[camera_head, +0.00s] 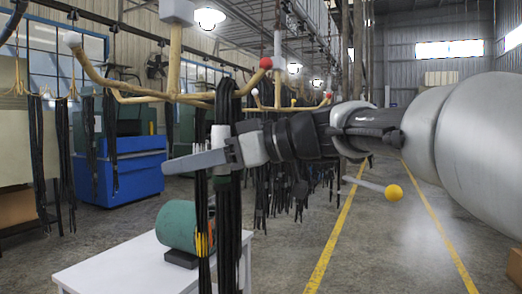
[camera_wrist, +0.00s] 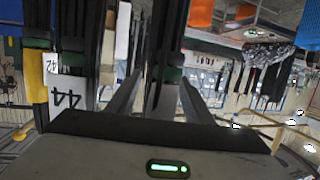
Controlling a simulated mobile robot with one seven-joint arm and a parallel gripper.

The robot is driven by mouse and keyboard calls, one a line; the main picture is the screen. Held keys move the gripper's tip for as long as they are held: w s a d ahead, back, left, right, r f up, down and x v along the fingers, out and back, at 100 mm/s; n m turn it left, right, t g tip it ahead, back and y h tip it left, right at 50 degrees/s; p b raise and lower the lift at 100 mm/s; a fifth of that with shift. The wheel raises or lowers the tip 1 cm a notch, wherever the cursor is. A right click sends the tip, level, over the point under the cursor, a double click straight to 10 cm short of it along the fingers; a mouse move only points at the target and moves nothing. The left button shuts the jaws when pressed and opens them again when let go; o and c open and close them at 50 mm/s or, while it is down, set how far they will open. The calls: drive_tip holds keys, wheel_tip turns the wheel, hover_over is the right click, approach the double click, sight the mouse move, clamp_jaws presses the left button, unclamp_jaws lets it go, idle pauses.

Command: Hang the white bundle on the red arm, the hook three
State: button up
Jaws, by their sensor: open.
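A wooden hanger (camera_head: 175,60) has an arm with a red tip (camera_head: 265,63) and an arm with a white tip (camera_head: 72,39). A bundle of dark hoses (camera_head: 229,225) hangs near the red-tipped arm, its top at the wood. A white band (camera_head: 220,137) shows on it, just above my gripper. My gripper (camera_head: 190,163) is open and reaches across the hoses. In the wrist view a dark hose with a green band (camera_wrist: 166,74) stands between the two fingers (camera_wrist: 160,95). I cannot tell which numbered hook the bundle is on.
Another dark hose with a yellow band (camera_head: 203,243) hangs beside it. White tags (camera_wrist: 66,92) show left in the wrist view. A white table (camera_head: 130,262) with a green drum (camera_head: 180,226) stands below. A yellow ball on a rod (camera_head: 394,192) is right. Other hoses hang behind.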

drive_tip(key=v, duration=1.6)
drive_tip(key=s+d+f+m+t+h, duration=0.1)
drive_tip(key=s+d+f+m+h, duration=0.4)
drive_tip(key=f, duration=0.6)
drive_tip(key=s+d+f+m+t+h, duration=0.1)
drive_tip(key=s+d+f+m+h, duration=0.4)
drive_tip(key=f, duration=0.6)
drive_tip(key=s+d+f+m+t+h, duration=0.1)
drive_tip(key=s+d+f+m+h, duration=0.4)
drive_tip(key=f, duration=0.6)
wheel_tip(320, 180, up, 17)
drive_tip(key=w+a+p, duration=0.1)
drive_tip(key=p, duration=1.6)
drive_tip(key=shift+w+a+m+g+p, duration=0.25)
drive_tip(key=shift+w+m+g+p, duration=0.05)
drive_tip(key=shift+w+m, duration=0.1)
